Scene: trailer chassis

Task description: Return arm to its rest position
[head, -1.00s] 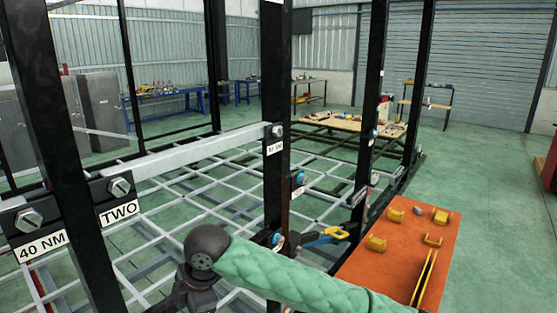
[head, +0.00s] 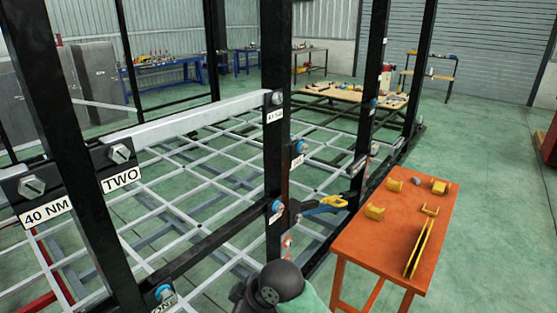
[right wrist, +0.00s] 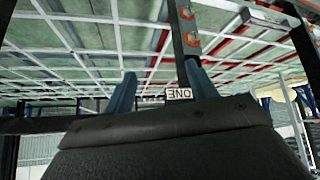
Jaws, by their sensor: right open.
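My right arm shows at the bottom of the head view as a black rounded joint (head: 280,285) and a bit of green sleeve (head: 313,303). It is low, in front of the black chassis frame. My right gripper (right wrist: 163,85) shows in the right wrist view with its two blue-grey fingers spread apart and nothing between them. Beyond the fingers are a black post and a label reading ONE (right wrist: 179,94). The gripper itself does not show in the head view. My left gripper is in neither view.
Black upright posts (head: 275,120) and a lower rail (head: 215,235) with bolts stand close ahead. An orange table (head: 385,238) with yellow parts stands right. Green floor (head: 490,220) is clear beyond it.

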